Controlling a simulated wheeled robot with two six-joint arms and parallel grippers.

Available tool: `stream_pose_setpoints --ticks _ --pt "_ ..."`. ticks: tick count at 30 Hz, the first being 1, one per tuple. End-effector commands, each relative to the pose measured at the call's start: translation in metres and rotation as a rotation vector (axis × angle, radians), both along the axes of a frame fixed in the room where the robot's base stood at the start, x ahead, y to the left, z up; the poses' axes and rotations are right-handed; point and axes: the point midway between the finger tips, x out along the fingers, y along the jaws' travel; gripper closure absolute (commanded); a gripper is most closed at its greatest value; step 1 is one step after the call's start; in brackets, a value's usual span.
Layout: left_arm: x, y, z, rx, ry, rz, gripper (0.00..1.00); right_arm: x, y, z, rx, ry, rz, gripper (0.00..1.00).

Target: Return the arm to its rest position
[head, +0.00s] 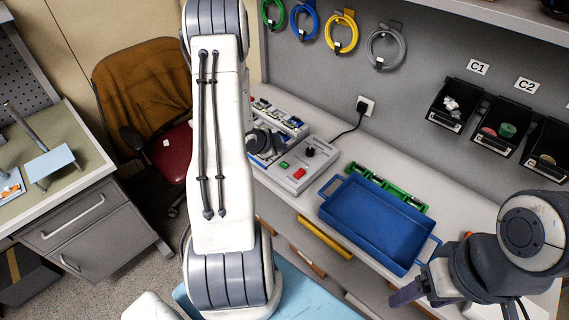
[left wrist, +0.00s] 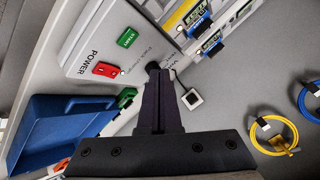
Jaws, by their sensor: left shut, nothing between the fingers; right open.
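My left arm's large white link stands across the middle of the head view. Beyond it, the dark end of my left gripper (head: 266,143) shows over the bench beside the control box, partly hidden by the arm. In the left wrist view my left gripper (left wrist: 154,70) has its two dark fingers together with nothing between them. The POWER panel (left wrist: 103,45) lies behind the fingers; I cannot tell whether they touch it. My right gripper (head: 405,294) is at the lower right, near the bench's front edge, open and seen only in part.
The control box (head: 302,166) has a green and a red button. A blue tray (head: 372,222), empty, lies to its right, with a green rack (head: 362,172) behind it. Black bins (head: 455,105) and coiled cables (head: 342,33) hang on the wall. A chair (head: 150,110) stands at left.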

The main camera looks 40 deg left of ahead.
Motion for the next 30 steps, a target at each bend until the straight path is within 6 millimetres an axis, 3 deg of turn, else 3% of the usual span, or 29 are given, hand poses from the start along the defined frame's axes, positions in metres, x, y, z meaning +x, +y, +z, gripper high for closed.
stream_pose_setpoints --ticks 15,19,22,25,30 --pt "0.0 0.0 0.0 0.0 0.0 0.0 1.0 0.0 0.0 0.0 0.0 0.0 0.003 0.31" --pt "0.01 -0.016 0.005 0.009 0.028 -0.005 1.0 0.0 0.0 -0.006 0.0 -0.001 0.006 0.31" --pt "0.024 -0.05 0.017 0.017 0.087 0.001 1.0 0.0 0.0 -0.016 0.0 0.0 0.005 0.31" --pt "0.03 -0.102 0.034 0.016 0.161 0.023 1.0 0.0 0.0 -0.028 0.0 0.0 0.004 0.31" --pt "0.004 -0.201 0.06 -0.018 0.288 0.073 1.0 0.0 0.0 -0.047 0.0 0.0 0.003 0.31"
